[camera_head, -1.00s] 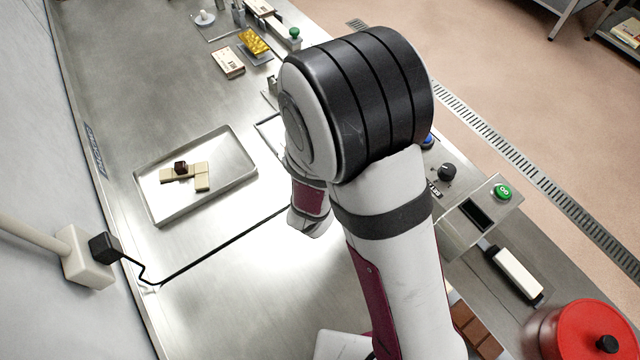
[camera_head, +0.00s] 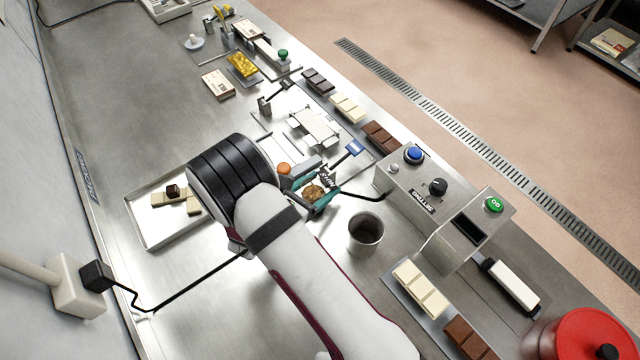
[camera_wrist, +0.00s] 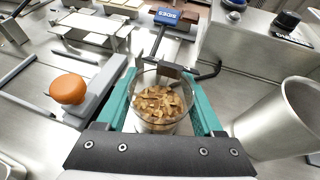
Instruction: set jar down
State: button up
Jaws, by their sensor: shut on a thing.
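The jar (camera_wrist: 158,108) is clear and holds brown flakes; in the head view it shows as a small round top (camera_head: 314,191). My gripper (camera_wrist: 160,100) has a teal finger on each side of the jar and is shut on it. The jar looks upright. In the head view my gripper (camera_head: 312,196) is over the middle of the steel worktop, left of the metal cup. I cannot tell whether the jar's base touches the worktop, as the fingers and jaw body hide it.
A metal cup (camera_wrist: 278,115) stands close on the right. A grey device with an orange knob (camera_wrist: 68,89) is close on the left. A blue SIDES sign (camera_wrist: 178,16) stands just beyond the jar. A control box (camera_head: 412,185) is to the right. A tray (camera_head: 150,232) lies left.

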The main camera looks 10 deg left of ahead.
jog(key=shift+f, duration=0.1)
jog(key=o, duration=1.4)
jog(key=shift+o, duration=0.2)
